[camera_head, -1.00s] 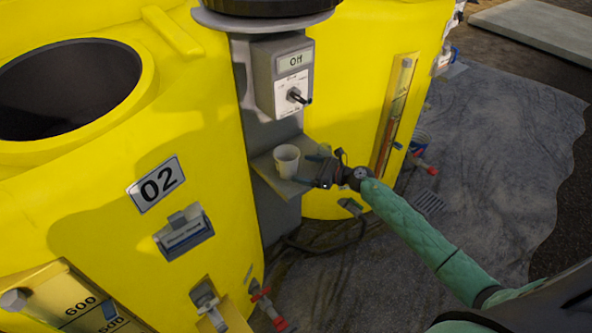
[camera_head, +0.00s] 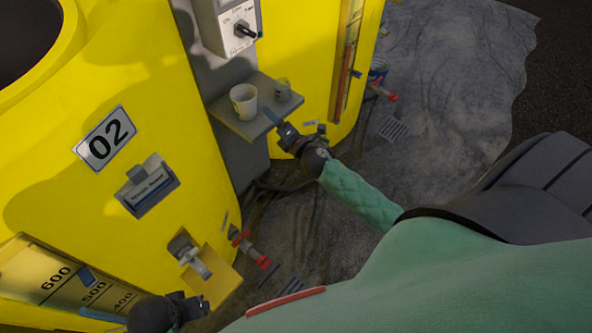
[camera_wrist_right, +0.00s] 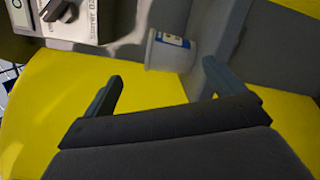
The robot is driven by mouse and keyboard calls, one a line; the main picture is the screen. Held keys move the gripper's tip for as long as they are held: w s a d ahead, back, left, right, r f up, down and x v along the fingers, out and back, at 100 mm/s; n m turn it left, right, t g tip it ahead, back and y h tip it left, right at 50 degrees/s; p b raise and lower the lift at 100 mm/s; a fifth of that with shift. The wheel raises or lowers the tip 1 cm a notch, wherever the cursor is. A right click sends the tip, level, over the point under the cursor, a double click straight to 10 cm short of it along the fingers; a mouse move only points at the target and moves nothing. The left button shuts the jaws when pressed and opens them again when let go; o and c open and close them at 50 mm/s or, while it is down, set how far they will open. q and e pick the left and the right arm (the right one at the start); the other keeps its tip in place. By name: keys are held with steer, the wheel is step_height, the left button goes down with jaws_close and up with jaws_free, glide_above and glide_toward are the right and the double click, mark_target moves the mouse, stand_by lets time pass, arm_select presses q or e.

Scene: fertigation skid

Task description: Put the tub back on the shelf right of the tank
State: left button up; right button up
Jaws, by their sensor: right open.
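In the right wrist view the tub (camera_wrist_right: 172,52) is pale with a blue and yellow label, beyond the fingers. My right gripper (camera_head: 271,117) is open and empty at the shelf's front edge, apart from the tub. In the wrist view its fingers (camera_wrist_right: 162,88) are spread with nothing between them. Part of my left gripper (camera_head: 155,314) shows at the bottom; its opening is unclear.
A control box (camera_head: 238,30) with a knob hangs above the shelf. Red-handled valves (camera_head: 248,248) stick out low down. A second yellow tank (camera_head: 306,60) stands behind on the right.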

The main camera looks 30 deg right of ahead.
steer(key=s+a+f+m+g+h, duration=0.1)
steer(key=s+a+f+m+g, duration=0.2)
steer(key=s+m, duration=0.4)
steer(key=s+a+f+m+g+h, duration=0.1)
steer(key=s+a+f+m+g, duration=0.2)
steer(key=s+m, duration=0.45)
steer(key=s+a+f+m+g+h, duration=0.15)
steer(key=s+f+m+g, duration=0.3)
steer(key=s, duration=0.55)
steer(key=s+a+r+m+g+y, duration=0.2)
steer(key=s+a+g, duration=0.3)
steer(key=s, duration=0.6)
steer(key=shift+s+a+r+m, duration=0.15)
steer(key=shift+s+a+m, duration=0.25)
steer(key=shift+m, duration=0.3)
